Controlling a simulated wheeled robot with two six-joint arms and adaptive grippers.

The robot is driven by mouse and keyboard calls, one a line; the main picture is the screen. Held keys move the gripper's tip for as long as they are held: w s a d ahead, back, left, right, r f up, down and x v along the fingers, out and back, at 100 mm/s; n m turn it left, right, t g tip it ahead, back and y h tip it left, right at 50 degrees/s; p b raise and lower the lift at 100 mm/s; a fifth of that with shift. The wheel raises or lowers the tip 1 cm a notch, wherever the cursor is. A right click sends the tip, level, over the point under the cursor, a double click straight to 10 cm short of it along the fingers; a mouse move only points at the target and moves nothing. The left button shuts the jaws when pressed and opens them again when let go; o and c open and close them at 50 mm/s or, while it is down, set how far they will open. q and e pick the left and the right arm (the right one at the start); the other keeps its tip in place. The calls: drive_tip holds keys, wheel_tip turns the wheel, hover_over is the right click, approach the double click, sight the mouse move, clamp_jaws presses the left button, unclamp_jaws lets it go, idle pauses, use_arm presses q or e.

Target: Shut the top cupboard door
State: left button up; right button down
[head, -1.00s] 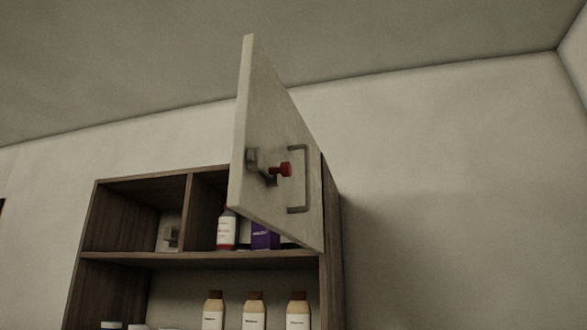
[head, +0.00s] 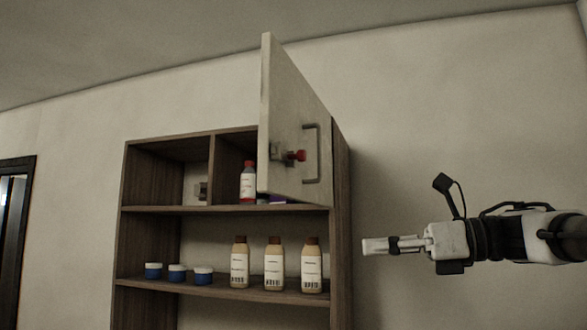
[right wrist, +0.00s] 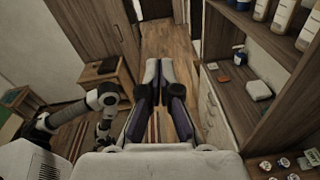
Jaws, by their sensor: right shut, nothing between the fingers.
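The top cupboard door (head: 287,125) is a pale panel that stands open, swung out from the right side of the wooden cupboard (head: 341,240). A grey bar handle (head: 317,153) and a latch with a red knob (head: 297,156) are on its face. My right gripper (head: 366,246) is in the head view, right of the cupboard and below the door, apart from both. It is shut and empty. The right wrist view shows its closed fingers (right wrist: 160,75) in the middle. My left gripper does not show in the head view; an arm appears at the left of the right wrist view.
A bottle with a red cap (head: 248,182) stands in the top compartment beside the door. Several tan bottles (head: 274,265) and blue jars (head: 204,277) stand on the shelf below. The wall area between the door and my right gripper is clear.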

drive_tip(key=s+r+n, duration=0.1)
drive_tip(key=s+r, duration=0.6)
drive_tip(key=r, duration=0.2)
drive_tip(key=p, duration=0.7)
approach(283, 192)
drive_tip(key=a, duration=0.3)
drive_tip(key=shift+y, duration=0.4)
drive_tip(key=w+a+p, duration=0.2)
drive_tip(key=a, duration=0.1)
drive_tip(key=shift+w+a+f, duration=0.35)
drive_tip(key=shift+w, duration=0.05)
drive_tip(key=shift+s, duration=0.25)
drive_tip(key=shift+t, duration=0.3)
